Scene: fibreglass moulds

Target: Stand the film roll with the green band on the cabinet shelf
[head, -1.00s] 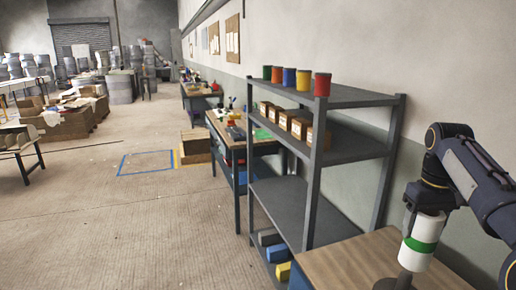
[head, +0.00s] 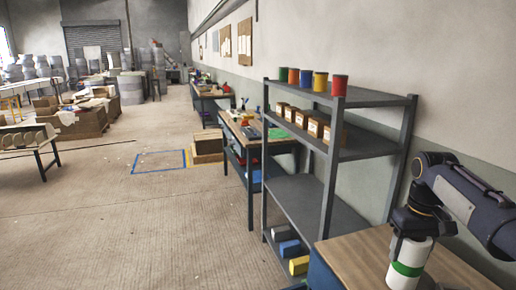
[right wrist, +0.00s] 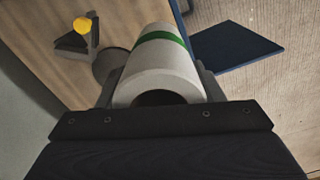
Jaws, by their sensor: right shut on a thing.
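My right gripper (head: 411,226) is shut on the white film roll with the green band (head: 412,251). It holds the roll roughly upright, with the band low, by the wooden bench top. In the right wrist view the roll (right wrist: 160,68) lies between the fingers of the gripper (right wrist: 158,90). The near end of the roll shows a dark hollow core. A grey open shelf unit (head: 333,185) stands left of the roll, apart from it. Its middle board (head: 312,205) is bare where visible. I cannot tell whether this unit is the cabinet. My left gripper is out of view.
The wooden bench top (head: 352,258) lies at the front right. In the right wrist view it bears a grey device with a yellow knob (right wrist: 82,25). Coloured cans (head: 320,82) and cardboard boxes (head: 300,118) fill the upper boards. Open floor (head: 160,225) lies left.

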